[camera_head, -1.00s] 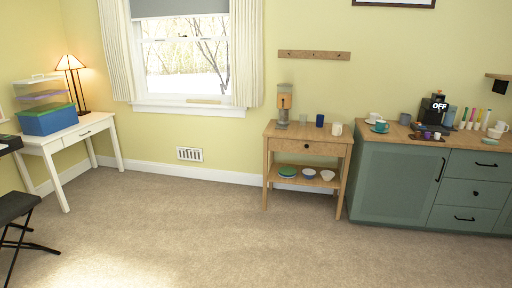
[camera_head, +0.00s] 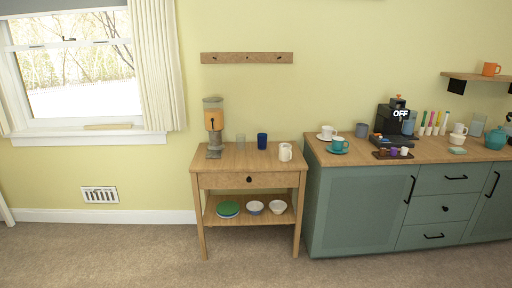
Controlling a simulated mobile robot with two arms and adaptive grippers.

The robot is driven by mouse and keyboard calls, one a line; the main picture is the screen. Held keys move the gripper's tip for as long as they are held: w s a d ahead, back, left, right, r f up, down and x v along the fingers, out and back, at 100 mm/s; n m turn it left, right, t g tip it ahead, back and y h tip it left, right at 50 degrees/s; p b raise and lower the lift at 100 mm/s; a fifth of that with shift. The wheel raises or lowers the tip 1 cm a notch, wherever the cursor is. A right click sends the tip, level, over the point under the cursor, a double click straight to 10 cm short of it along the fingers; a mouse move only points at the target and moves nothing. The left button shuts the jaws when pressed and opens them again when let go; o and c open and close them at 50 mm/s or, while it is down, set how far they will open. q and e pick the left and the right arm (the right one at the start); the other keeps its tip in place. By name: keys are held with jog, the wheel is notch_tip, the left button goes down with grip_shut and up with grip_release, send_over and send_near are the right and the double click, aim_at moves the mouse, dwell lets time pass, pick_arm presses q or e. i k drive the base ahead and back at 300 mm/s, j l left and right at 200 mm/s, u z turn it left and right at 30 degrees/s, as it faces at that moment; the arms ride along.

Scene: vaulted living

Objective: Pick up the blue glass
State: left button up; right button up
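The blue glass (camera_head: 262,141) is dark blue and stands upright on top of the small wooden table (camera_head: 222,160) by the yellow wall. A clear glass (camera_head: 240,142) stands to its left and a white mug (camera_head: 285,151) to its right and nearer the front edge. A dispenser (camera_head: 213,128) with orange contents stands at the left of the tabletop. Neither of my grippers shows in the head view.
A green cabinet (camera_head: 358,211) stands close to the table's right, with cups, a coffee machine (camera_head: 393,119) and several colourful items on top. Bowls sit on the table's lower shelf (camera_head: 240,218). The carpet (camera_head: 150,256) in front is clear.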

aim_at(261, 138)
jog(key=i+z, duration=0.3)
jog(key=i, duration=0.5)
jog(key=i+j+z, duration=0.1)
jog(key=i+z, duration=0.25)
jog(key=i, duration=0.45)
